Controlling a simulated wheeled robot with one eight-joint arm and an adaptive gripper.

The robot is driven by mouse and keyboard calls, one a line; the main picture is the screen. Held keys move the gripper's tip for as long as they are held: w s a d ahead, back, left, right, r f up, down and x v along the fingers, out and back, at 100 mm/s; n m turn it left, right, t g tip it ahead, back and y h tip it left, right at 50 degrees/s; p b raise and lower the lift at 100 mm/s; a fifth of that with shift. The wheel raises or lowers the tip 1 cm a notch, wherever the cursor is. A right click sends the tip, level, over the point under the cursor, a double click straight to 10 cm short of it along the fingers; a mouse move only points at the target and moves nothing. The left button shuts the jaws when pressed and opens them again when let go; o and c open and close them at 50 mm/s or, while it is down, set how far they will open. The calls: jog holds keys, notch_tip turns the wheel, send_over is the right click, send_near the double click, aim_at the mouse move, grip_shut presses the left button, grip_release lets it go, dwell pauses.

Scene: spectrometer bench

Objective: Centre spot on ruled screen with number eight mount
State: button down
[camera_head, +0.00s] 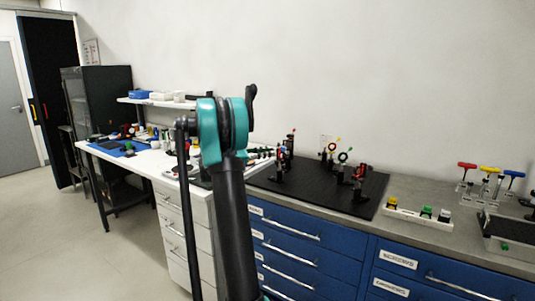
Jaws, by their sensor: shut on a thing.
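A black optical breadboard (318,196) lies on the grey bench and carries several small mounts. A mount with a red ring (332,147) and one with a green ring (344,157) stand near its back. A dark mount with red parts (359,180) stands at the right, and dark mounts (281,165) stand at the left. A pale upright plate (325,142) behind the red ring may be the ruled screen. No mount number, ruling or light spot can be made out. My arm rises through the middle and covers the view left of the breadboard. My gripper cannot be seen.
A white holder (418,217) with coloured blocks sits right of the breadboard. Red, yellow and blue T-handled tools (489,168) and a grey tray (507,243) are farther right. Blue drawers (320,240) front the bench. A white table (150,160) with clutter is left.

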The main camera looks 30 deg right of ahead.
jog(key=shift+m, duration=4.7)
jog(key=c, duration=1.5)
grip_release()
jog(key=a, duration=0.4)
jog(key=w+a, duration=0.1)
jog(key=a, duration=0.3)
jog(key=w+a, duration=0.1)
jog(key=a, duration=0.3)
jog(key=shift+w, duration=0.1)
